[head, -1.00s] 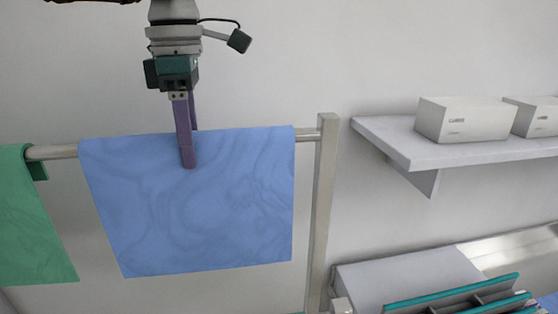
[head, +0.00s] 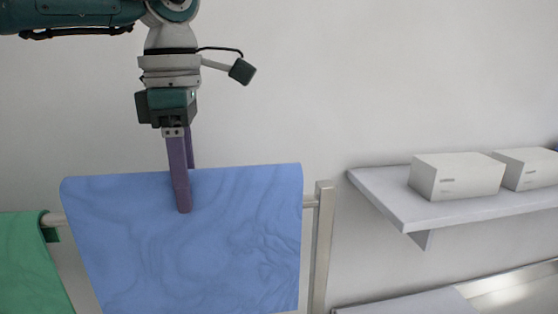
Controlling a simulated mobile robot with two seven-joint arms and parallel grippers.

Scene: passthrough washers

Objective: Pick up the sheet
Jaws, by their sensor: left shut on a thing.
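A blue sheet (head: 215,255) hangs in front of a metal rail in the head view, its top edge now a little above the rail. My left gripper (head: 184,208) points down from above, with one purple finger in front of the sheet and the other behind it. It is shut on the sheet near the middle of its top edge. The sheet's lower edge is partly cut off by the frame. My right gripper is not in view.
A green sheet (head: 30,265) hangs on the rail at the left. The rail's upright post (head: 322,245) stands just right of the blue sheet. A wall shelf (head: 440,208) at the right carries white boxes (head: 455,176). The wall above is clear.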

